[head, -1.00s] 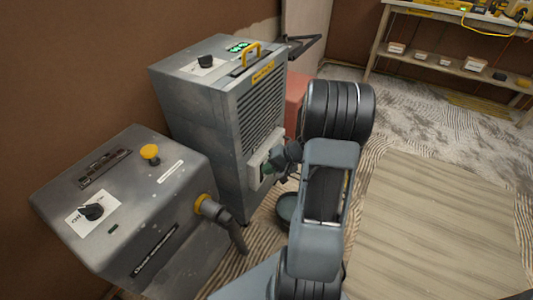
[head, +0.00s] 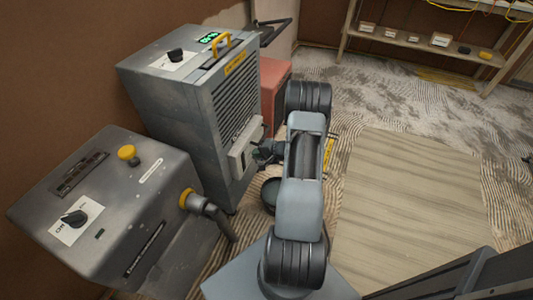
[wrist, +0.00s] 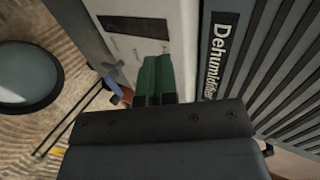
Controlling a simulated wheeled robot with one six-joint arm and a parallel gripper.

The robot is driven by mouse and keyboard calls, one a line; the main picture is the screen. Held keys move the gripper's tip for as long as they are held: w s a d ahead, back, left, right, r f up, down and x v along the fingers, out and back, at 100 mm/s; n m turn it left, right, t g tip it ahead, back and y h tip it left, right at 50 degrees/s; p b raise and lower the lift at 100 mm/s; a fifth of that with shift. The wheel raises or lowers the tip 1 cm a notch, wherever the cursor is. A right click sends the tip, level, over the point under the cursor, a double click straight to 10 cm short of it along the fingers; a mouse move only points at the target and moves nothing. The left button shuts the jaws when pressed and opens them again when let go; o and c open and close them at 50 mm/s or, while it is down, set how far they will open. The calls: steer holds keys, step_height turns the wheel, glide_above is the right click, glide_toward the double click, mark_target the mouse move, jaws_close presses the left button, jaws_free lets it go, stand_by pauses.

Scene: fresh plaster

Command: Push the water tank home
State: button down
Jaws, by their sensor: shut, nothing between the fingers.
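The water tank (head: 240,158) is a pale panel low on the front of the grey dehumidifier (head: 185,110). Its face stands out a little from the body in the head view. In the wrist view the pale tank face (wrist: 178,28) has a dark window and lies beside the "Dehumidifier" label. My gripper (head: 258,152) is at the tank's front. Its green fingers (wrist: 155,78) are together, empty, and point at the tank face. I cannot tell whether the fingertips touch it. My arm hides part of the floor in front.
A second grey machine (head: 105,205) with a yellow button and side hose stands at left. A dark round bucket (head: 269,192) sits on the floor below the tank. A red box (head: 273,85) stands behind. Boards (head: 400,210) lie to the right, and a shelf is at the back.

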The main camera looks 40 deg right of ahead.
mark_target(237, 147)
steer(key=shift+w+a+f, duration=0.1)
steer(key=shift+w+a, duration=0.25)
steer(key=shift+w, duration=0.3)
steer(key=shift+w+a, duration=0.4)
steer(key=shift+w, duration=0.3)
steer(key=shift+w+a+f, duration=0.1)
steer(key=shift+w+a, duration=0.25)
steer(key=shift+w, duration=0.3)
steer(key=shift+w, duration=0.1)
steer(key=w+b, duration=0.1)
steer(key=w+a+b, duration=0.1)
steer(key=w+b, duration=0.1)
steer(key=shift+a+f, duration=0.2)
steer(key=shift+a, duration=0.15)
steer(key=shift+w+a+r, duration=0.1)
steer(key=shift+w+r, duration=0.1)
steer(key=shift+r, duration=0.15)
